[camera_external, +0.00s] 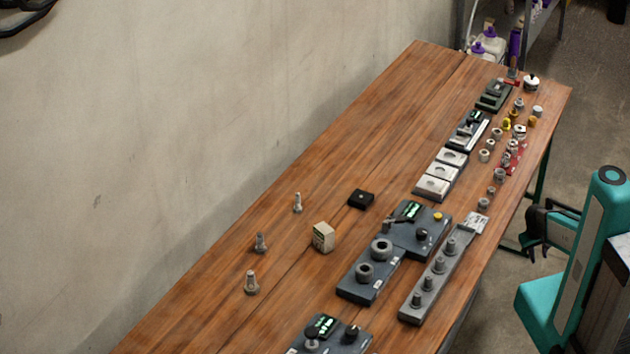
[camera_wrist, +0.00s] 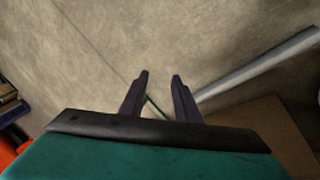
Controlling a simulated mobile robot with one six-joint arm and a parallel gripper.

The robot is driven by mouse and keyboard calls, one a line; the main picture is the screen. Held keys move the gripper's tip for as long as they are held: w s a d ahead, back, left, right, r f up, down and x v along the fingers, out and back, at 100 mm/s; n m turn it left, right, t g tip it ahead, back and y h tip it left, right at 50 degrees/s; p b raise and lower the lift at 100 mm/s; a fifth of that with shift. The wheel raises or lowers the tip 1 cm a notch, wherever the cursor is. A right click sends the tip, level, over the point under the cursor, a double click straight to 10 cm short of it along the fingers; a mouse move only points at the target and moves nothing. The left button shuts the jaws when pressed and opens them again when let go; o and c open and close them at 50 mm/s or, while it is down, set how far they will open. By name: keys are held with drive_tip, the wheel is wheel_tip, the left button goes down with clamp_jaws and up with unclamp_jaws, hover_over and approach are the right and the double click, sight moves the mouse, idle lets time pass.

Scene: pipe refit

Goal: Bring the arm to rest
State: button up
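My gripper (camera_wrist: 159,80) shows in the wrist view with its two dark fingers apart and nothing between them. In the external view my gripper (camera_external: 532,227) is at the right, off the right edge of the wooden table (camera_external: 330,170). It points left, apart from everything on the table. My teal arm is folded beside it at the right edge of the picture. The wrist view looks down on a bare grey-brown floor (camera_wrist: 200,40).
Several fixtures line the table's right side, including a long grey rack (camera_external: 437,277) of pegs and a dark block with two rings (camera_external: 370,272). A beige box (camera_external: 323,237), a black block (camera_external: 361,198) and several bolts (camera_external: 251,283) stand left. The table's far left part is clear.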

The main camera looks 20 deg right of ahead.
drive_tip(key=s+a+f+g+y, duration=0.1)
drive_tip(key=s+a+f+g, duration=0.1)
drive_tip(key=s+a, duration=0.4)
drive_tip(key=s+a+f+g+y, duration=0.1)
drive_tip(key=s+a, duration=0.4)
drive_tip(key=s, duration=0.8)
drive_tip(key=s+a+f+n+g+y, duration=0.1)
drive_tip(key=s+a+f+g, duration=0.2)
drive_tip(key=s+a, duration=0.3)
drive_tip(key=s+g, duration=0.1)
drive_tip(key=s, duration=0.3)
drive_tip(key=shift+s+a+y+b, duration=0.15)
drive_tip(key=shift+a+y+b, duration=0.2)
drive_tip(key=shift+y, duration=0.05)
drive_tip(key=shift+o, duration=0.7)
